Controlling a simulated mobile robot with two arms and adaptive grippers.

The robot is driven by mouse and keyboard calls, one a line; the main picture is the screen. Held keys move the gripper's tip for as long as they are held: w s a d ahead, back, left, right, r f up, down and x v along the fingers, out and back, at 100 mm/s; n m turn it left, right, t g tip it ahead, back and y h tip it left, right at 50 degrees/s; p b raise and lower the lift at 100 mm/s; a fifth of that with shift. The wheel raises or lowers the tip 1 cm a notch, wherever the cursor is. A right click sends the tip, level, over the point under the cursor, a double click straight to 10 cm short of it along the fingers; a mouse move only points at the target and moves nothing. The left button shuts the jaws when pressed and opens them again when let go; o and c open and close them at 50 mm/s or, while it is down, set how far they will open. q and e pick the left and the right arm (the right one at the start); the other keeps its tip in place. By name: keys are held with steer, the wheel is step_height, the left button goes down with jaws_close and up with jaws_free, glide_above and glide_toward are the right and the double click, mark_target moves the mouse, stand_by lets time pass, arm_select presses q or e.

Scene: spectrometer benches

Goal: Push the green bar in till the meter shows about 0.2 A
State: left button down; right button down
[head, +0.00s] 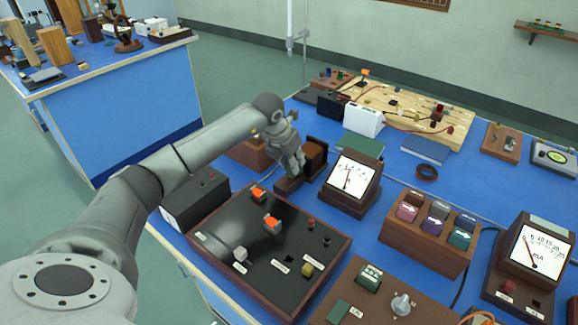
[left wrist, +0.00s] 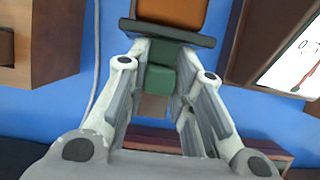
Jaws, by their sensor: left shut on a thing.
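My left gripper (head: 295,163) is beside a small wooden device (head: 316,158) near the middle of the bench. In the left wrist view the green bar (left wrist: 160,80) sits between the fingers of my left gripper (left wrist: 167,68), which are shut on it. Its far end meets a dark plate (left wrist: 166,32) in front of an orange-brown block (left wrist: 172,10). In the head view the gripper hides the bar. The meter (head: 352,178) in a wooden case stands just right of the device; its scale is too small to read. Part of its face shows in the left wrist view (left wrist: 292,65).
A black panel (head: 215,222) with orange switches lies in front of the gripper. A black box (head: 195,200) is left of it. A wooden rack of coloured blocks (head: 425,245) and a mA meter (head: 525,255) stand right. Some blue bench surface is bare.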

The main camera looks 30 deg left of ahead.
arm_select(q)
steer(key=c, duration=1.2)
jaws_free()
steer(key=shift+s+a+r, duration=0.1)
steer(key=shift+s, duration=0.55)
steer(key=shift+c, duration=0.2)
steer(key=shift+w, duration=0.2)
steer(key=v, duration=1.1)
steer(key=shift+s+r, duration=0.15)
steer(key=shift+r, duration=0.2)
